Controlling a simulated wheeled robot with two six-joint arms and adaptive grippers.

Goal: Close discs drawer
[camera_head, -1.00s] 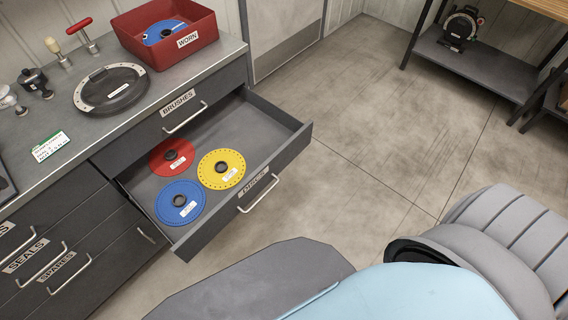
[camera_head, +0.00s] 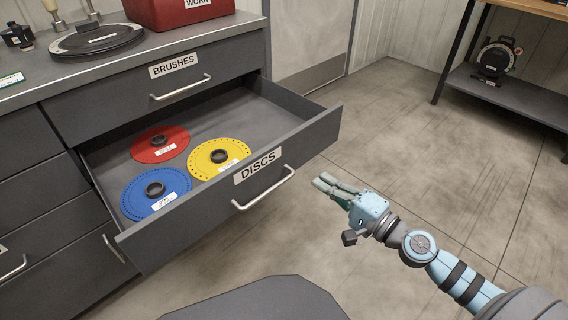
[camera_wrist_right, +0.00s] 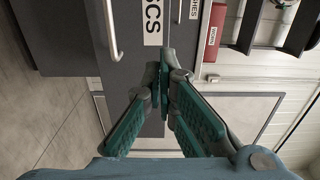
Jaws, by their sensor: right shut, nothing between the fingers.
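The discs drawer (camera_head: 310,143) is pulled out from the grey cabinet, with its DISCS label (camera_head: 258,166) and bar handle (camera_head: 264,188) on the front. Inside lie a red disc (camera_head: 148,152), a yellow disc (camera_head: 205,171) and a blue disc (camera_head: 136,204). My right gripper (camera_head: 322,183) is shut and empty, just to the right of the handle and apart from it. In the right wrist view the fingertips (camera_wrist_right: 160,80) are together, pointing toward the drawer front, with the handle (camera_wrist_right: 108,30) at upper left. My left gripper is not in view.
The closed brushes drawer (camera_head: 150,92) is above the open one. A red WORN bin (camera_head: 165,12) and a round black plate (camera_head: 97,40) stand on the counter. A shelf (camera_head: 520,103) is at the back right. The floor right of the drawer is clear.

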